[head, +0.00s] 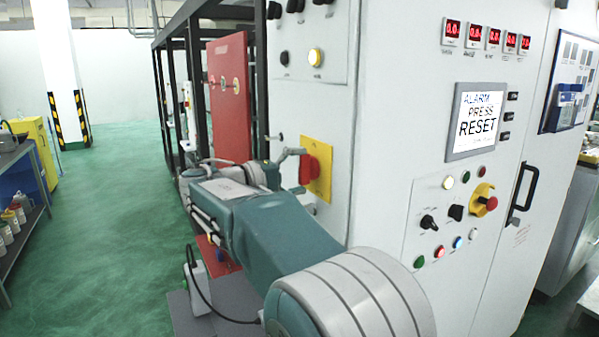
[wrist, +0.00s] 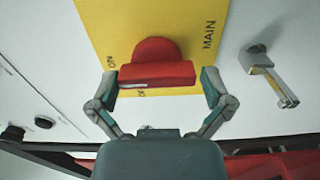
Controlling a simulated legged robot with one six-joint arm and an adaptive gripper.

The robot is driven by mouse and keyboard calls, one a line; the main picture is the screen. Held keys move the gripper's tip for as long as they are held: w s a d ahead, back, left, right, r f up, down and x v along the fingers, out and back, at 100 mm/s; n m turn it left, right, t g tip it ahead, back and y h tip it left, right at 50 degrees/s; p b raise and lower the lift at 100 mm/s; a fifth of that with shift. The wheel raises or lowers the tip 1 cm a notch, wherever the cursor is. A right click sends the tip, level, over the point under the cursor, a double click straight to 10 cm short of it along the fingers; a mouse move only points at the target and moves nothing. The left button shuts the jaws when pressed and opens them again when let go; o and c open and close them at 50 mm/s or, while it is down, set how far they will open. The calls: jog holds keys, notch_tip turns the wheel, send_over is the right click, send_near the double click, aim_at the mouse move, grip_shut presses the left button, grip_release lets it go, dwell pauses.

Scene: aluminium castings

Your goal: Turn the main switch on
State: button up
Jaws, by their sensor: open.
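The main switch is a red rotary handle (head: 310,168) on a yellow plate (head: 325,150) on the grey cabinet front. In the wrist view the red handle (wrist: 157,73) lies crosswise, and the yellow plate (wrist: 105,18) carries the words MAIN and ON and a partly hidden label under the handle. My gripper (wrist: 161,84) is open, with one finger beside each end of the handle. I cannot tell whether the fingers touch it. In the head view my gripper (head: 291,169) is at the handle, partly hidden by my arm.
A metal latch (wrist: 268,75) sticks out right of the plate in the wrist view. The cabinet panel has a screen (head: 475,120) reading ALARM PRESS RESET, and a red-and-yellow emergency button (head: 484,201). A red panel (head: 229,100) stands behind. Green floor (head: 100,220) at left is open.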

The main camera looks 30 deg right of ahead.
jog(key=a, duration=1.2)
jog(key=shift+s, duration=0.15)
jog(key=shift+a+f, duration=0.1)
